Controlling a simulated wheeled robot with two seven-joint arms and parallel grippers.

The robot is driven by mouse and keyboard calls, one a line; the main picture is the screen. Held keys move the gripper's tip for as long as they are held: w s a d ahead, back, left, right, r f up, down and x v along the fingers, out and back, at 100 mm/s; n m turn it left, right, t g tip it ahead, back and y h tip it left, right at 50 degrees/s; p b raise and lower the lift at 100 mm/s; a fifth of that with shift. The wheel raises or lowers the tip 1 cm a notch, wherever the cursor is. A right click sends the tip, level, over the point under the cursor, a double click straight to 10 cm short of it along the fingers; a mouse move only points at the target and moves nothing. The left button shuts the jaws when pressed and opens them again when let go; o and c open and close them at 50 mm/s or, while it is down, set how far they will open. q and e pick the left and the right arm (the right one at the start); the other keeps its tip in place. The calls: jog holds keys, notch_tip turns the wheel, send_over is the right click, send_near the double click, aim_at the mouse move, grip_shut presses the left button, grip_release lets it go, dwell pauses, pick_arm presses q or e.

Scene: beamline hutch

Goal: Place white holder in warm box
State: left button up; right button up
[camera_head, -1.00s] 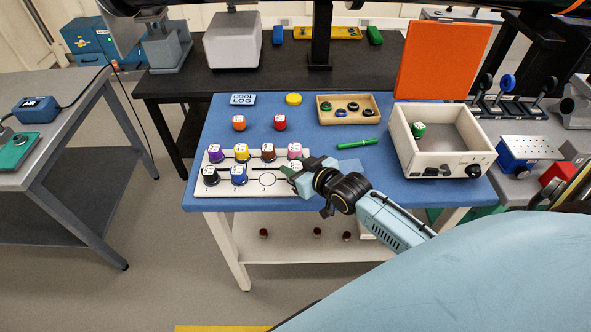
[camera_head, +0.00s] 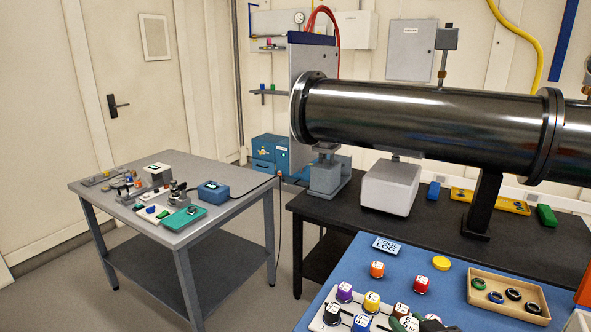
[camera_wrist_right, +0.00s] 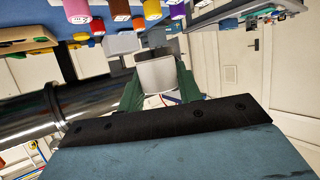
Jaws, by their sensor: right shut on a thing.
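The white holder (camera_head: 408,322) shows at the bottom edge of the head view, with a labelled white top. In the right wrist view it is a pale block (camera_wrist_right: 157,75) between the green fingers. My right gripper (camera_wrist_right: 158,88) is shut on it; in the head view only a green fingertip shows beside it. It is near the front row of the holder rack; its height above the rack is unclear. The warm box (camera_head: 579,322) shows only as a white corner at the lower right, with part of its orange lid (camera_head: 586,289). My left gripper is out of view.
Purple (camera_head: 344,292), yellow (camera_head: 371,301), brown (camera_head: 400,310), black (camera_head: 332,314) and blue (camera_head: 361,323) holders stand close by. Orange and red ones stand behind. A wooden tray (camera_head: 508,292) lies toward the box. A large dark pipe (camera_head: 430,115) spans the back.

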aim_at(410, 330)
jog(key=shift+s+a+r+m+h+b, duration=0.4)
jog(key=shift+s+a+r+b, duration=0.25)
jog(key=shift+s, duration=0.25)
jog(key=shift+s+r, duration=0.35)
jog(key=shift+r, duration=0.15)
jog(key=shift+w, duration=0.1)
jog(key=shift+w+d+f+p, duration=0.15)
jog(key=shift+w+f+p, duration=0.15)
jog(key=shift+p, duration=0.1)
jog(key=w+d+f+n+y+p, duration=0.1)
jog(key=w+d+f+p, duration=0.3)
jog(key=d, duration=0.4)
jog(key=shift+w+d+p, duration=0.35)
jog(key=shift+w, duration=0.05)
